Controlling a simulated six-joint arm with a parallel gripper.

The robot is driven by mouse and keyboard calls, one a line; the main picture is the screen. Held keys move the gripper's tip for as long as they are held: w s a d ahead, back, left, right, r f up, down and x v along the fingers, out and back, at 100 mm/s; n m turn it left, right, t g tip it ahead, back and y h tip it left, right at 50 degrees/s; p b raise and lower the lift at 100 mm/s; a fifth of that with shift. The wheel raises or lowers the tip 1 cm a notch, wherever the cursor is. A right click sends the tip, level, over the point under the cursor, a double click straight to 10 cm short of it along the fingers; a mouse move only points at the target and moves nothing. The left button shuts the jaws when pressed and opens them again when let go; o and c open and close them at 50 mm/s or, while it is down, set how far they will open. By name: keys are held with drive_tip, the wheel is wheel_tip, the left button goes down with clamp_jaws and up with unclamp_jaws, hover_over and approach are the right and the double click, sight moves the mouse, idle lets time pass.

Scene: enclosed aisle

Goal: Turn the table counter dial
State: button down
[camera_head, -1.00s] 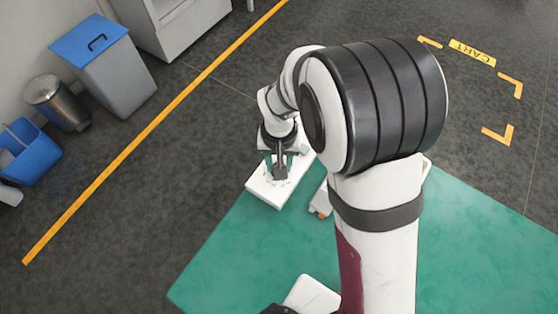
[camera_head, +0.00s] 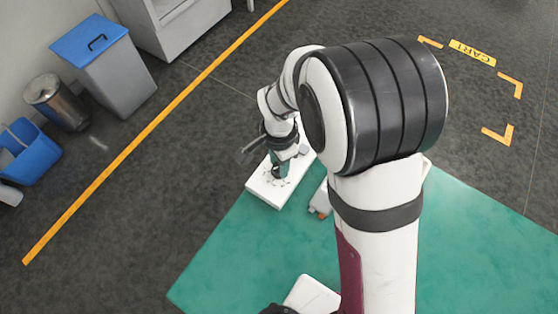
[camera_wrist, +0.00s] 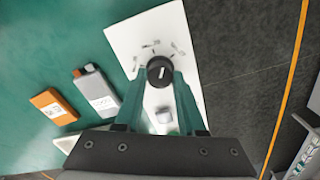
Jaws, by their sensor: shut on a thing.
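The table counter dial is a round black knob (camera_wrist: 160,71) with a white pointer line, on a white panel (camera_wrist: 133,38) with small printed marks around the knob. The panel also shows in the head view (camera_head: 263,193), at the edge of the green surface. My gripper (camera_wrist: 160,82) has its two green fingers on either side of the knob, shut on it. In the head view my gripper (camera_head: 281,172) is over the panel, and the knob is hidden by the fingers.
An orange box (camera_wrist: 54,107) and a grey device (camera_wrist: 97,93) lie on the green surface (camera_wrist: 60,50) beside the panel. A small grey part (camera_wrist: 164,115) sits on the panel near the fingers. A blue-lidded bin (camera_head: 105,70) and a metal bin (camera_head: 57,101) stand apart at the left.

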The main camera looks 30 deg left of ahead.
drive_tip(key=m, duration=0.5)
drive_tip(key=shift+m, duration=0.3)
idle(0.4)
drive_tip(key=c, duration=0.5)
unclamp_jaws()
wheel_tip(320, 180, up, 16)
drive_tip(key=shift+d, duration=0.1)
